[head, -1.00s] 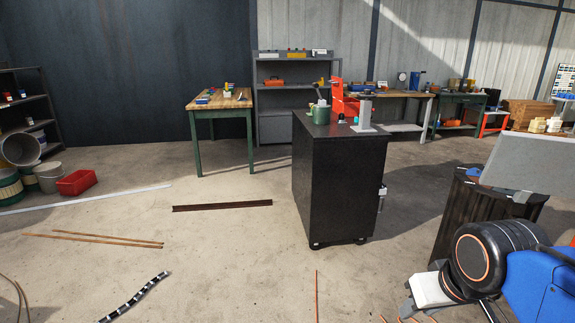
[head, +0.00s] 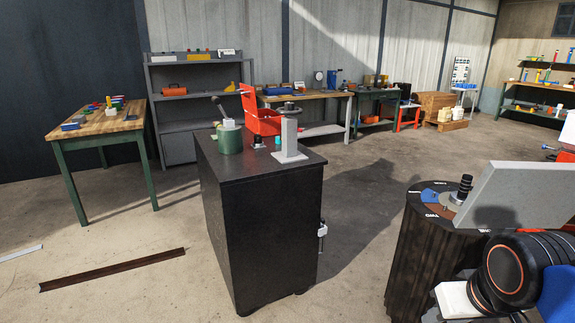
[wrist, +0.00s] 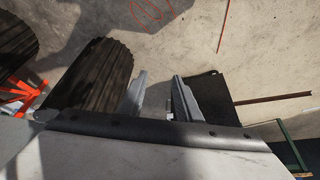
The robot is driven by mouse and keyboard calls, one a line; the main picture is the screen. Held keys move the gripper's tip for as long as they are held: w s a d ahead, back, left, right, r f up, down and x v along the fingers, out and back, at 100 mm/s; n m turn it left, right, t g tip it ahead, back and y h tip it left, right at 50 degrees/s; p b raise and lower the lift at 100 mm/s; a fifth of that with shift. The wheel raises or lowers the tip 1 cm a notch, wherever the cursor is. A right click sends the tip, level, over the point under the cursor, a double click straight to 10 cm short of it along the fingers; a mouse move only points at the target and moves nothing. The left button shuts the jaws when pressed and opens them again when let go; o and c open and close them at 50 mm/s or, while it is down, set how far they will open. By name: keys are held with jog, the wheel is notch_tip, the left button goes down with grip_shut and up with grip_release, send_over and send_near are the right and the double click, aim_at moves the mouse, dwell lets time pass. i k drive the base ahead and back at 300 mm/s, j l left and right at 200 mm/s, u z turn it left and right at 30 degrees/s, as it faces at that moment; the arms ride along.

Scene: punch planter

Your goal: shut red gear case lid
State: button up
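A red case (head: 264,122) stands on or just behind the black cabinet (head: 262,225) in the head view. A red upright panel (head: 248,98) rises at its left, looking like a raised lid. A green pot and a grey post partly hide the case, so I cannot see its hinge or inside. My gripper (wrist: 158,82) shows in the wrist view with its two fingers apart and nothing between them. It is well away from the case. In the head view my arm is at the lower right, and the fingertips cannot be made out.
The green pot (head: 228,138) and grey post (head: 289,138) stand on the cabinet's top. A dark fluted drum (head: 408,262) stands at right, with a round marked top. A wooden table (head: 98,122) is at left. A dark bar (head: 112,270) lies on the floor. Open floor separates cabinet and drum.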

aim_at(244, 100)
jog(key=i+l+u, duration=0.3)
jog(key=i, duration=0.2)
jog(key=i+l+u, duration=0.3)
jog(key=i+l, duration=0.1)
jog(key=i, duration=0.05)
